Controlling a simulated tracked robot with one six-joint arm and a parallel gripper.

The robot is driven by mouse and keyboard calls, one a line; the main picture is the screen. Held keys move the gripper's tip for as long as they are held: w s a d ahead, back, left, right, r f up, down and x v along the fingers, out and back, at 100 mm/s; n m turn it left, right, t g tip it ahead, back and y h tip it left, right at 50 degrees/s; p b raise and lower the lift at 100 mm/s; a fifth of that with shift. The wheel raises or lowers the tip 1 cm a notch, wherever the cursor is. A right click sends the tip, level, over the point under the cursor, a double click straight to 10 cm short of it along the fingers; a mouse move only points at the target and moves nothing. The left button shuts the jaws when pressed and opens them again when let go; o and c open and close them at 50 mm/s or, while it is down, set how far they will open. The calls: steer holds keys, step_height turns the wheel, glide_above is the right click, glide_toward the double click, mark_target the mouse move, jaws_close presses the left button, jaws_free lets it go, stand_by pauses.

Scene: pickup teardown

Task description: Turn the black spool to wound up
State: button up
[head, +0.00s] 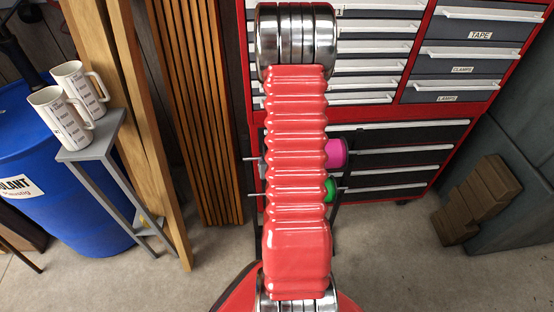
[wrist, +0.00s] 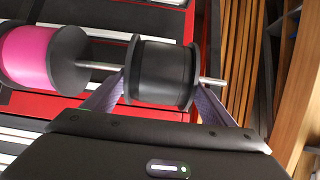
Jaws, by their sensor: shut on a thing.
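The black spool (wrist: 160,72) sits on a metal rod (wrist: 212,81) in the wrist view, with a dark flange at each end. My gripper (wrist: 160,92) is shut on the black spool, one finger at each end flange. In the head view my red arm covers most of the rods, and the black spool cannot be made out there. How far the spool is wound cannot be told.
A magenta spool (wrist: 30,58) shares the rod, beside the black one; it also shows in the head view (head: 336,153). A green spool (head: 331,189) is on a lower rod. A red tool cabinet (head: 440,110) stands behind. Wooden planks (head: 200,100) and a grey stand (head: 95,140) with two mugs are at left.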

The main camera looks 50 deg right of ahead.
steer(key=shift+s+a+f+t+h, duration=0.3)
steer(key=shift+f+t+h, duration=0.3)
steer(key=shift+h, duration=0.2)
steer(key=shift+s+a+f+t+h, duration=0.1)
steer(key=shift+f+t+h, duration=0.3)
steer(key=shift+t+h, duration=0.3)
steer(key=shift+s+a+f+t+h, duration=0.1)
steer(key=shift+f+t+h, duration=0.25)
steer(key=shift+t+h, duration=0.3)
steer(key=shift+f+h, duration=0.1)
steer(key=shift+h, duration=0.15)
steer(key=o, duration=1)
steer(key=shift+o, duration=0.2)
